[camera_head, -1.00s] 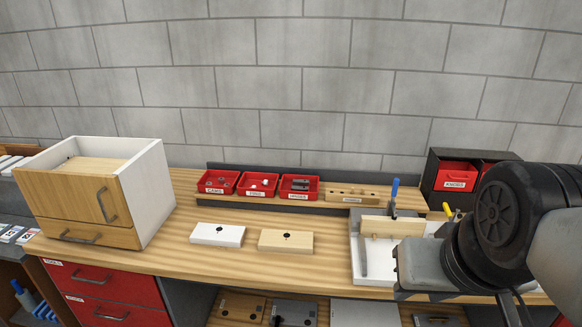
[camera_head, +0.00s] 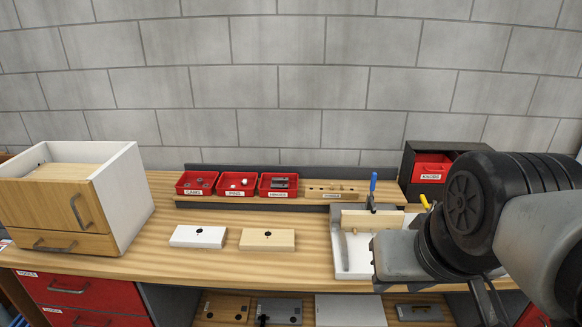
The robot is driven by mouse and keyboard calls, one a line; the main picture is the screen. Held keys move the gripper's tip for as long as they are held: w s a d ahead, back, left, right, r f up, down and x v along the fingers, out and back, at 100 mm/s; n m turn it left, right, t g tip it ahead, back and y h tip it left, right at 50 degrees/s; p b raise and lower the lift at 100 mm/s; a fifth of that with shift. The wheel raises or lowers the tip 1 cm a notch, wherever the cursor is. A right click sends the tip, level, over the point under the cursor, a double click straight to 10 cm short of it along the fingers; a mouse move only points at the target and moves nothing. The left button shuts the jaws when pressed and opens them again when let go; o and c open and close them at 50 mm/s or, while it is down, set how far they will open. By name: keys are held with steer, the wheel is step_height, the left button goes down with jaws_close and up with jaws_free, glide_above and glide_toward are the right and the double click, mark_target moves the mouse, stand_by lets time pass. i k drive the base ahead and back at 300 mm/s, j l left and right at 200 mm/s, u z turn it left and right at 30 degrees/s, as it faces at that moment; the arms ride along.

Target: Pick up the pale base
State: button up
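Two flat blocks lie apart on the wooden worktop. One is a white block (camera_head: 198,236) with a dark hole in its top, left of centre. The other is a pale wood block (camera_head: 267,239), also with a dark hole, just to its right. Both lie flat, and nothing touches them. I cannot tell from colour alone which is the pale base. My arm fills the right side, over the right end of the bench, well right of both blocks. My gripper's fingers do not show.
A white tray (camera_head: 343,264) with an upright pale board (camera_head: 372,220) stands right of the blocks, partly behind my arm. Red bins (camera_head: 240,193) line the back. A drawer cabinet (camera_head: 128,192) stands at left. Worktop around the blocks is clear.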

mark_target(251, 239)
steer(key=i+j, duration=0.25)
steer(key=j, duration=0.2)
steer(key=i+j, duration=0.25)
steer(key=j, duration=0.15)
steer(key=i+j, duration=0.25)
steer(key=j, duration=0.2)
